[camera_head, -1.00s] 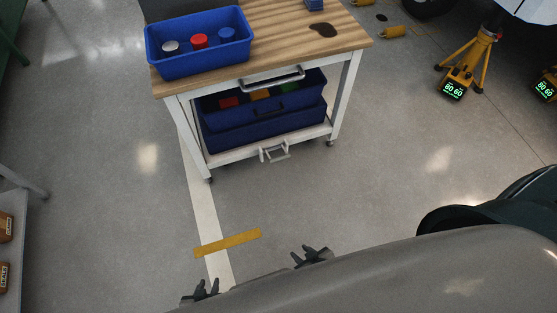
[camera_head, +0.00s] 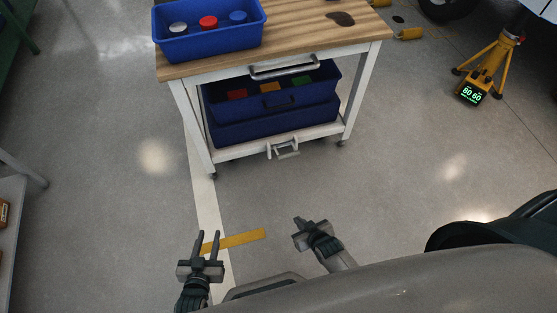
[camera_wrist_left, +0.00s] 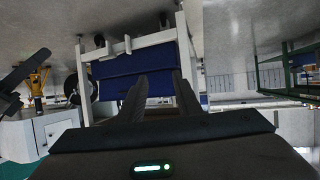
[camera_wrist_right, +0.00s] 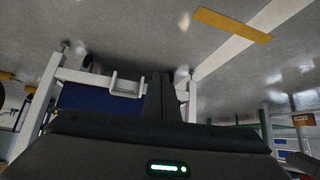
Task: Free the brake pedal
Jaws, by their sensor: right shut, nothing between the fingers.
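The brake pedal (camera_head: 283,148) is a small pale metal bracket at the middle of the cart's (camera_head: 215,158) lower front rail, near the floor. It also shows in the right wrist view (camera_wrist_right: 127,86), ahead and to the left of the fingers. My left gripper (camera_head: 208,238) is open and empty, above the floor in front of the cart's left side. My right gripper (camera_head: 299,223) is shut and empty, in front of the pedal and well short of it. Neither gripper touches the cart. I cannot tell whether the pedal is pressed down.
The cart has a wooden top with a blue bin (camera_head: 208,45) of capped containers, and blue bins (camera_head: 273,104) below. A yellow tripod device (camera_head: 478,82) stands at right. A grey shelf (camera_head: 12,220) is at left. The floor between grippers and cart is clear, with yellow tape (camera_head: 240,238).

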